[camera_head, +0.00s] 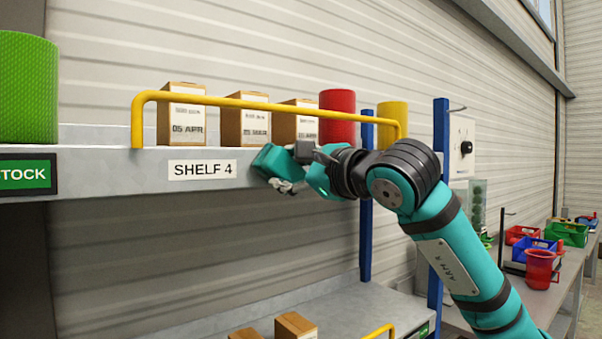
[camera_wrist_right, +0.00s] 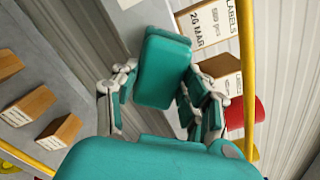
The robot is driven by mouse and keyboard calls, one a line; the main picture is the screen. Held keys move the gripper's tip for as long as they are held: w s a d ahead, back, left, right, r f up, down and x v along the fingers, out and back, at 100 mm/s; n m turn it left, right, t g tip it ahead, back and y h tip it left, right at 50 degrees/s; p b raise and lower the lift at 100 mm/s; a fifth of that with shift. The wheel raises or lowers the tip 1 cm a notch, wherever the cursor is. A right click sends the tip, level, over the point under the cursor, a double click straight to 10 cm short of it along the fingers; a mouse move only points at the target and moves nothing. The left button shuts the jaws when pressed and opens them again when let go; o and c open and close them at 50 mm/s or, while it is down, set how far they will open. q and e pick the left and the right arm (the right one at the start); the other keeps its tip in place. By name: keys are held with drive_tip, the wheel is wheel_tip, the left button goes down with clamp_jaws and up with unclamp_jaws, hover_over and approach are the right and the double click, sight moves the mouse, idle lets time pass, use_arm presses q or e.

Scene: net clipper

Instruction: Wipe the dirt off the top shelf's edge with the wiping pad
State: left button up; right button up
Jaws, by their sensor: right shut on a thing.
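The top shelf's edge (camera_head: 120,172) is a grey metal lip with a white "SHELF 4" label, and it also shows in the wrist view (camera_wrist_right: 125,18). My right gripper (camera_head: 287,178) is at this edge, right of the label. In the right wrist view the gripper (camera_wrist_right: 163,88) is shut on the teal wiping pad (camera_wrist_right: 163,68), with a finger on each side. The pad (camera_head: 270,160) appears close against the edge; I cannot tell whether it touches. No dirt can be made out; the gripper and pad hide part of the edge. My left gripper is not in view.
A yellow rail (camera_head: 230,101) runs above the shelf's front. Behind it stand cardboard boxes (camera_head: 186,120), a red cylinder (camera_head: 337,112) and a yellow one (camera_head: 392,118). A green cylinder (camera_head: 28,88) stands at the left. A lower shelf (camera_head: 350,305) holds more boxes (camera_head: 295,326).

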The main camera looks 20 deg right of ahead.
drive_tip(key=shift+s+d+f+b, duration=0.2)
drive_tip(key=shift+s+d+b, duration=0.1)
drive_tip(key=shift+s+b, duration=0.25)
drive_tip(key=shift+b+v, duration=0.8)
drive_tip(key=shift+v, duration=1.55)
drive_tip(key=shift+s+r, duration=0.15)
drive_tip(key=b+v, duration=0.1)
drive_tip(key=v, duration=0.1)
drive_tip(key=shift+s+d, duration=0.15)
drive_tip(key=shift+s, duration=0.2)
drive_tip(key=shift+w, duration=0.1)
drive_tip(key=shift+p+x, duration=0.85)
drive_tip(key=shift+x, duration=2.55)
